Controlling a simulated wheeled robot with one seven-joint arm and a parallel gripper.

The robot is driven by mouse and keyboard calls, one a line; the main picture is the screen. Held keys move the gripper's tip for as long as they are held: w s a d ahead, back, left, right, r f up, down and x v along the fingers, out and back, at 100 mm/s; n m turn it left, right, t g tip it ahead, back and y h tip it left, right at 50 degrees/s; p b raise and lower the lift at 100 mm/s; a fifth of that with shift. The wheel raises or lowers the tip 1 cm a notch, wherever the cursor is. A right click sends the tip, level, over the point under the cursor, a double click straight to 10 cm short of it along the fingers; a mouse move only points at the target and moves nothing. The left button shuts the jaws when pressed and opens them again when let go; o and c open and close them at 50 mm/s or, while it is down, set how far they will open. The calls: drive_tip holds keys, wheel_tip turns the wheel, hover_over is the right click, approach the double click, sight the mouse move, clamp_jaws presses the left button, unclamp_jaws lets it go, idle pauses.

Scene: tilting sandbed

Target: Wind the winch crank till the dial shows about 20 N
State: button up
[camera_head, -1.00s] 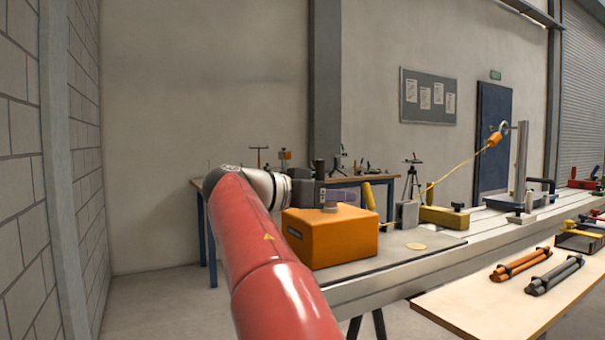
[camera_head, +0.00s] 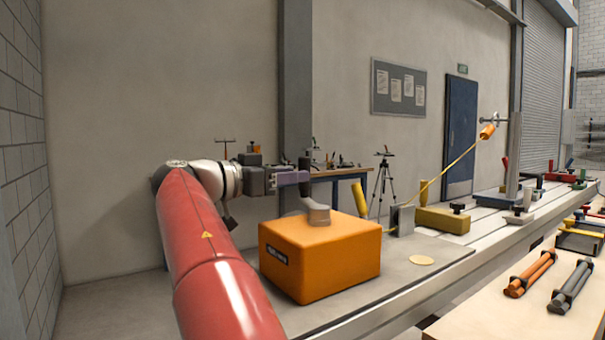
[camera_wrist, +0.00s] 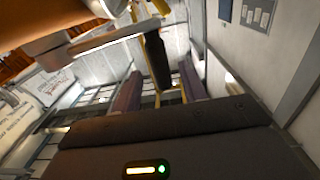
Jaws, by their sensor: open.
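The winch is an orange box (camera_head: 320,262) on the bench, with a grey crank arm (camera_head: 318,213) on top and an upright black handle (camera_head: 304,172). My gripper (camera_head: 300,177) is at the handle from the left, with purple fingers. In the wrist view my open gripper (camera_wrist: 158,88) has one finger on either side of the black handle (camera_wrist: 156,58), apart from it as far as I can tell. The crank arm (camera_wrist: 100,44) and orange box (camera_wrist: 30,58) show at upper left. A yellow line (camera_head: 455,164) runs up to an orange cylinder (camera_head: 487,131) at a post. I cannot make out a dial reading.
A grey bracket (camera_head: 402,220) and a yellow block (camera_head: 442,220) stand right of the winch. A front table holds orange rods (camera_head: 529,274) and grey rods (camera_head: 572,288).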

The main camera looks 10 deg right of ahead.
sight(304, 197)
drive_tip(key=shift+x, duration=2)
clamp_jaws()
